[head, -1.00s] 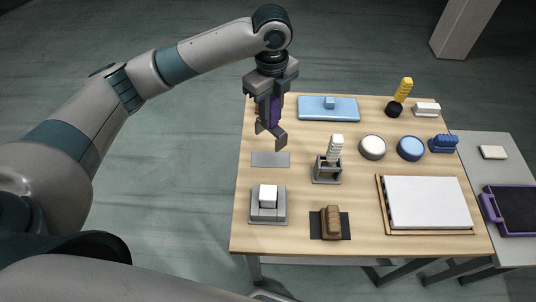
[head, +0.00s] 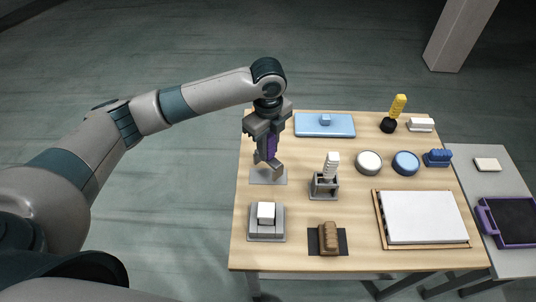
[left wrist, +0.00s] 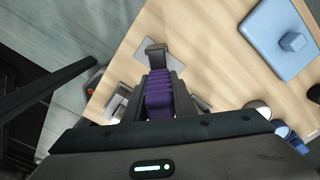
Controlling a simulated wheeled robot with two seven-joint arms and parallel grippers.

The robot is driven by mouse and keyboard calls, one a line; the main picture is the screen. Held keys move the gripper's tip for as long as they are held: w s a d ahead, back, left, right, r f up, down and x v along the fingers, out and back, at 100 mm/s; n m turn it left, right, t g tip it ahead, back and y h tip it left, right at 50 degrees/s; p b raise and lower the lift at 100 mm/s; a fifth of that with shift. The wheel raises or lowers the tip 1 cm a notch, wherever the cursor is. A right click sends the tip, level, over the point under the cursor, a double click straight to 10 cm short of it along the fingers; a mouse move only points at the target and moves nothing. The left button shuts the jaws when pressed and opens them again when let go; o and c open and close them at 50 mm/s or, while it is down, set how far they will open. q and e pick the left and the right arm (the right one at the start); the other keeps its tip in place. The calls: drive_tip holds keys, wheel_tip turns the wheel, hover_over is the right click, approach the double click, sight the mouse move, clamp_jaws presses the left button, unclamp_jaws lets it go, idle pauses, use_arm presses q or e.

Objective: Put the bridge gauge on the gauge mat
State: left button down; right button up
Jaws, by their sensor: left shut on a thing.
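My left gripper (head: 267,143) is shut on the bridge gauge, whose purple ribbed grip (head: 271,148) shows between the fingers. The gauge's grey foot (head: 272,171) points down over the gauge mat, a flat grey rectangle (head: 258,180) near the table's left edge. I cannot tell whether the foot touches the mat. In the left wrist view the purple grip (left wrist: 160,92) sits between the fingers, with a dark end block (left wrist: 157,54) beyond it and part of the grey mat (left wrist: 122,70) beside it. My right gripper is not in view.
Right of the mat stands a grey holder (head: 324,188) with a white-handled tool. In front is a grey stand with a white block (head: 266,212). A blue board (head: 325,131) lies behind. A brown brush (head: 328,238) and a framed white slab (head: 422,217) lie further right.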

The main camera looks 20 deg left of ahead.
use_arm(q)
wheel_tip(320, 180, down, 3)
drive_tip(key=shift+r+p, duration=0.15)
drive_tip(key=shift+p, duration=0.35)
drive_tip(key=shift+f, duration=0.5)
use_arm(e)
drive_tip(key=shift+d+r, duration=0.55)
use_arm(q)
drive_tip(key=shift+f, duration=0.1)
drive_tip(key=c, duration=1.5)
unclamp_jaws()
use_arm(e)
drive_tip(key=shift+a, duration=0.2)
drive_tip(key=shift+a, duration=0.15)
